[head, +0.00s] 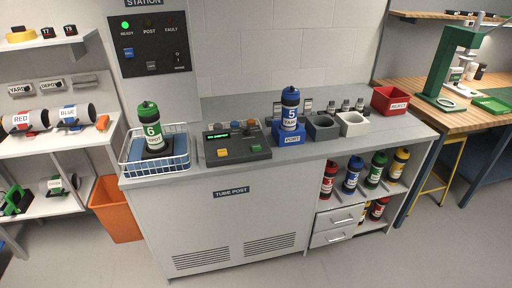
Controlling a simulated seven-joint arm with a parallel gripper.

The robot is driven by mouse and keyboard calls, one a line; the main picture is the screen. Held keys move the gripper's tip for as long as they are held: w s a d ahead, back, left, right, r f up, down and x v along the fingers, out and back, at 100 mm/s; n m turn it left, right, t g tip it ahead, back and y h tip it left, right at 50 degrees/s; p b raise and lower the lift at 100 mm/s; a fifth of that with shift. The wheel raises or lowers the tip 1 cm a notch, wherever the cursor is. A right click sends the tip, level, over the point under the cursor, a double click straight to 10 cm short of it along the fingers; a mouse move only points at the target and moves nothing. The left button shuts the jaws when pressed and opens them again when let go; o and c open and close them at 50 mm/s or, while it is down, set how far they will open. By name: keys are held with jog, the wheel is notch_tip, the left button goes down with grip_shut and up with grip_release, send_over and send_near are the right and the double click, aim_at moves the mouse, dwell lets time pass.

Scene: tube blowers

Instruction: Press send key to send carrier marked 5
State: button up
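The carrier marked 5 (290,112) is a dark blue cylinder with a white label. It stands upright on the blue block labelled PORT (289,139) on the grey counter. The control console (237,145) stands left of the port, with a small green-lit display (217,135). A yellow key (222,153) and a small greyish-green key (256,148) sit on its front part. Several coloured buttons line its back edge. No key lettering is readable, so I cannot tell which is the send key. My gripper is not in view.
A green carrier marked 6 (151,127) stands in a wire basket (128,167) at the counter's left. Grey (322,127) and white (353,124) holders and a red REJECT bin (390,101) stand to the right. The wall panel (148,43) has a green light by READY.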

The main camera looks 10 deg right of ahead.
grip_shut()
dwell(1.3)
